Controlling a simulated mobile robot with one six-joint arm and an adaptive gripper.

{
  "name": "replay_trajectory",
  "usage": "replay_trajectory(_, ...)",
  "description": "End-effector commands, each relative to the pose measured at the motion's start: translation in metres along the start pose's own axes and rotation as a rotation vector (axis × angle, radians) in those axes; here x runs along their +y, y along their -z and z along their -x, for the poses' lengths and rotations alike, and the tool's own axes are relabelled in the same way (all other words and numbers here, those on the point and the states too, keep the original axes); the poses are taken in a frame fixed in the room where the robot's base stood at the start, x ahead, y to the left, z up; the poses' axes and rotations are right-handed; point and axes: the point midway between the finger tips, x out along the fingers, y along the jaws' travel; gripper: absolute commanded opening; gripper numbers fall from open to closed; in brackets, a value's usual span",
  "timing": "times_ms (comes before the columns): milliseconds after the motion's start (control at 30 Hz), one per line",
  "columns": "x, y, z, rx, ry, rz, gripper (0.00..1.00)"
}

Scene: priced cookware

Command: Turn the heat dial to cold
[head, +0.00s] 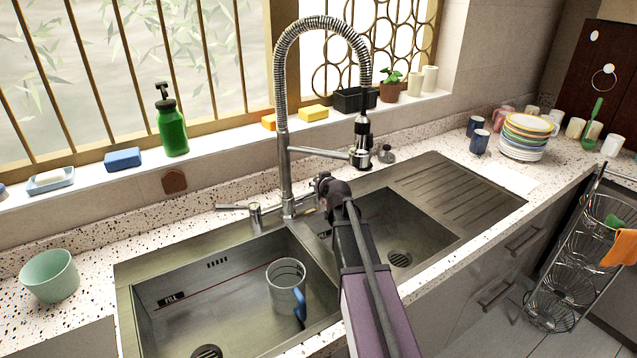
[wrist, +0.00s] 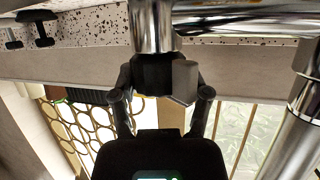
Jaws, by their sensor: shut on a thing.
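The sink faucet (head: 287,165) is a tall chrome column with a coiled hose. My gripper (head: 325,186) is at its base, on the right side, over the divider between the two basins. In the wrist view, which is upside down, my gripper (wrist: 162,98) has one finger on each side of a small dark and grey part, apparently the heat dial (wrist: 185,78), beyond a chrome fitting (wrist: 150,25). It is shut on this part. In the head view my gripper hides most of the dial, and its setting cannot be read. A lever valve (head: 254,215) stands left of the column.
A clear mug (head: 284,283) with a blue handle stands in the left basin. The sprayer head (head: 362,150) hangs to the right, above my gripper. A green bowl (head: 49,275) is on the left counter. Plates (head: 523,146) are stacked at the right.

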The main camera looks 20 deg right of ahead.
Motion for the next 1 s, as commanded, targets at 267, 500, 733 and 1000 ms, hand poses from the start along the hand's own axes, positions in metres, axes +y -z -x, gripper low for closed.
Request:
replay_trajectory(267, 0.0015, 0.0020, -0.0016, 0.006, -0.054, -0.022, 0.13)
replay_trajectory(500, 0.0021, 0.0023, -0.0015, 0.007, -0.099, -0.040, 0.13)
replay_trajectory(733, 0.0019, 0.0023, -0.0016, 0.007, -0.141, -0.056, 0.13)
replay_trajectory(1000, 0.0021, 0.0022, -0.0016, 0.006, -0.190, -0.076, 0.13)
